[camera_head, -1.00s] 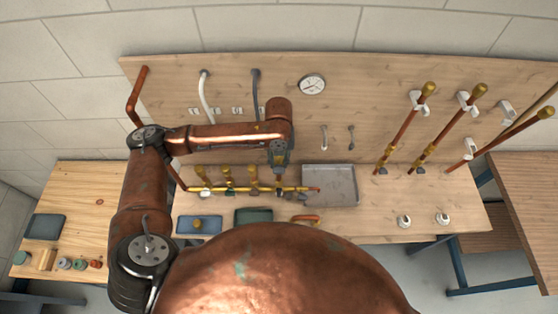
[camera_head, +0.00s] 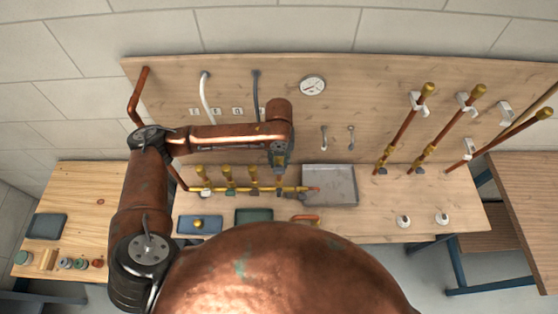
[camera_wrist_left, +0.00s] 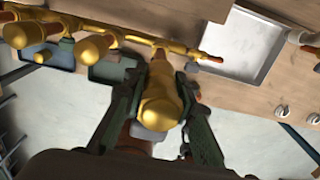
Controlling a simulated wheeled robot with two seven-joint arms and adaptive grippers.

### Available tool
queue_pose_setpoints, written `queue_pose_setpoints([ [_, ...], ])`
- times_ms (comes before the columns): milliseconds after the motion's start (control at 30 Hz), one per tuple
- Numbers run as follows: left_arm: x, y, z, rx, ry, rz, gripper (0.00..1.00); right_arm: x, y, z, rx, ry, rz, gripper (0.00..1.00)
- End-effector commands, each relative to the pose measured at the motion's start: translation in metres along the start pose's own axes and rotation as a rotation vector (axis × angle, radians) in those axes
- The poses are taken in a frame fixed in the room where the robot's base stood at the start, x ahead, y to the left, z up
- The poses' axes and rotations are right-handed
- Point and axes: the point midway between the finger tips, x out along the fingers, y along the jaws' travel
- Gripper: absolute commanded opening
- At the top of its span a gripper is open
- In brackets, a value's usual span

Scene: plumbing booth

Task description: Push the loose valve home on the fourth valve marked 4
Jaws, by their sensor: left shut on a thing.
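The brass manifold (camera_head: 215,190) runs left to right along the bench at the foot of the back board. Three valves with brass tops stand on it to the left, one of them here (camera_head: 228,176). My left gripper (camera_head: 279,172) points down at the right-hand place of the row. In the left wrist view its two dark green fingers are closed on either side of a brass valve (camera_wrist_left: 160,97). The valve lines up with the manifold pipe (camera_wrist_left: 180,47); I cannot tell whether it is fully seated. My right gripper is not in view.
A grey metal tray (camera_head: 330,185) lies right of the manifold. A blue tray (camera_head: 199,225) and a green tray (camera_head: 253,216) lie in front. A gauge (camera_head: 312,87) hangs on the board, with copper pipes (camera_head: 405,135) standing at right. The bench's right front is mostly clear.

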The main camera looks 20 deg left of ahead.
Motion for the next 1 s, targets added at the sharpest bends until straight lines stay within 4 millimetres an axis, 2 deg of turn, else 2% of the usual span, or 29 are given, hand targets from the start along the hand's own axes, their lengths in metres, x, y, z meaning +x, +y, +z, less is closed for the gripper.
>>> queue_pose_setpoints([
  [433, 0.001, 0.0, 0.0, 0.0, -0.001, 0.0, 0.0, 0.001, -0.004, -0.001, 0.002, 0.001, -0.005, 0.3],
  [1000, 0.014, 0.0, 0.0, 0.001, -0.001, 0.0, 0.0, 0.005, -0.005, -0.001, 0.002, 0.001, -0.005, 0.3],
])
